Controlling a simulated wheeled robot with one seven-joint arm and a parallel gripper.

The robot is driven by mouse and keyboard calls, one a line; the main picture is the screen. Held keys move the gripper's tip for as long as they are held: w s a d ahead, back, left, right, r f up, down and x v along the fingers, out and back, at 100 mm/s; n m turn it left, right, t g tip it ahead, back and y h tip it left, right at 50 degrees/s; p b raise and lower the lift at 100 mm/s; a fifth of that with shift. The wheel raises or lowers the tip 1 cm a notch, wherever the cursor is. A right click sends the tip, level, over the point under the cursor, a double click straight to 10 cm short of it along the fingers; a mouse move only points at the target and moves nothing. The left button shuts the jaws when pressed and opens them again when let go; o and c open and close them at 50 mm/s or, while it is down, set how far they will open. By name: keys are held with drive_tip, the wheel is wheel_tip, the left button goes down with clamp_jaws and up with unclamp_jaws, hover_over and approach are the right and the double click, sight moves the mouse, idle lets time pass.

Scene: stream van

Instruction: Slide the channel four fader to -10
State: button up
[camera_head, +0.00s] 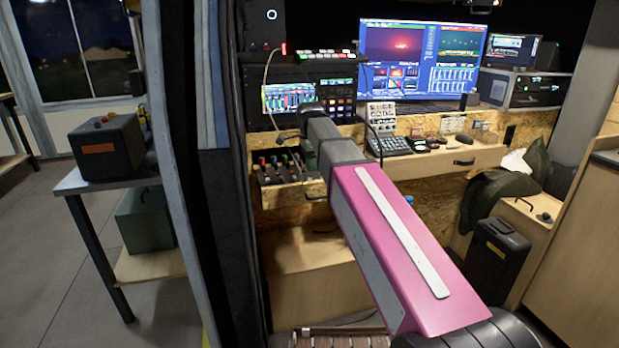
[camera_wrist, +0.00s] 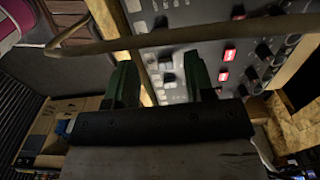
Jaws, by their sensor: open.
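A grey control panel (camera_wrist: 185,38) with light caps, dark knobs and red-lit labels fills the upper part of the wrist view. My gripper (camera_wrist: 162,62) is open in front of it, with its two green fingers apart. Pale caps (camera_wrist: 167,77) on the panel show between the fingers, and no finger is seen closed on them. I cannot tell which control is the channel four fader or read its scale. In the head view my arm reaches to the desk, where a row of coloured knobs (camera_head: 279,161) sits left of it; the fingertips are not clear there.
A brown cable (camera_wrist: 175,38) crosses the wrist view in front of the panel. In the head view, a small light mixer (camera_head: 381,115), a keypad (camera_head: 390,146) and a large monitor (camera_head: 421,58) are on the desk. A dark case (camera_head: 497,260) stands at lower right.

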sight(310, 179)
drive_tip(key=shift+f, duration=2.8)
